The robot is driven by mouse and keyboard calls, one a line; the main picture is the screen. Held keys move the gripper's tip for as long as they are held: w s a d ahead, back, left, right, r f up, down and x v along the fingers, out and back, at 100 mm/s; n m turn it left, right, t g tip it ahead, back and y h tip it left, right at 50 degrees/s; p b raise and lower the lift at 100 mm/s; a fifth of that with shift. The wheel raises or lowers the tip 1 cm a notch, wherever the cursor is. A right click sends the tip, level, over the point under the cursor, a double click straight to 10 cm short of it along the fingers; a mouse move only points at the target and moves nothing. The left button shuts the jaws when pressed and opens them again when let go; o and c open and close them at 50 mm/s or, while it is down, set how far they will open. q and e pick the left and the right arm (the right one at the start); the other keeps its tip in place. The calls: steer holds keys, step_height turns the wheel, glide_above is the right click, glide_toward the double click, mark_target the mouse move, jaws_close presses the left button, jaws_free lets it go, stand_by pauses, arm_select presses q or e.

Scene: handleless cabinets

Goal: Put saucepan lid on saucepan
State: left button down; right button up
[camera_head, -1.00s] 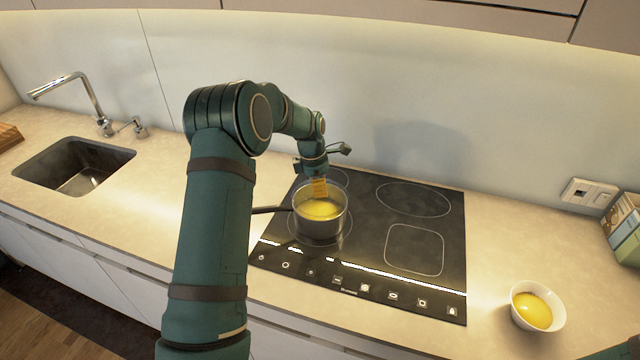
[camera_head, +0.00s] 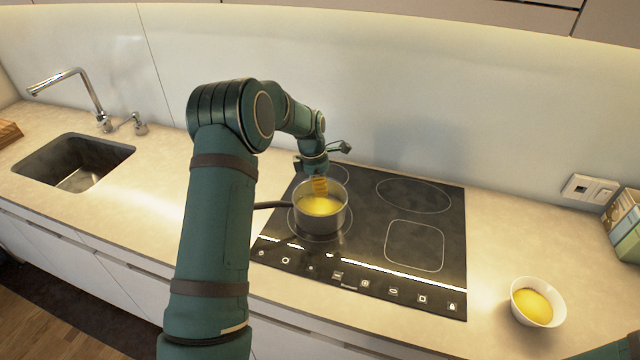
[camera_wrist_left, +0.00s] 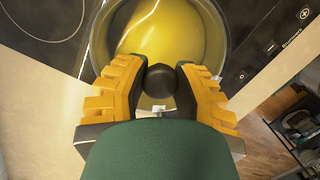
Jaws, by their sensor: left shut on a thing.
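The grey saucepan (camera_head: 320,221) stands on the front left ring of the black hob, its dark handle (camera_head: 272,205) pointing left. Yellow shows inside it. My left gripper (camera_head: 319,186) is above the pan, pointing down. In the left wrist view its yellow fingers (camera_wrist_left: 160,85) are shut on a round black knob (camera_wrist_left: 159,81), which looks like that of the saucepan lid. The lid seems to be clear glass over the yellow, with its outline hard to make out. I cannot tell whether it touches the pan's rim. My right gripper is out of view.
A white bowl (camera_head: 537,303) with yellow contents stands on the counter right of the hob (camera_head: 445,240). A sink (camera_head: 75,162) and tap (camera_head: 85,95) are at the left. A wall socket (camera_head: 588,189) and boxes (camera_head: 626,224) are at the far right. The hob's right side is clear.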

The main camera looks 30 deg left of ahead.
arm_select(q)
steer(key=c, duration=0.7)
jaws_free()
step_height(320, 180, up, 12)
steer(key=s+a, duration=0.1)
steer(key=shift+a, duration=0.2)
steer(key=shift+f, duration=0.1)
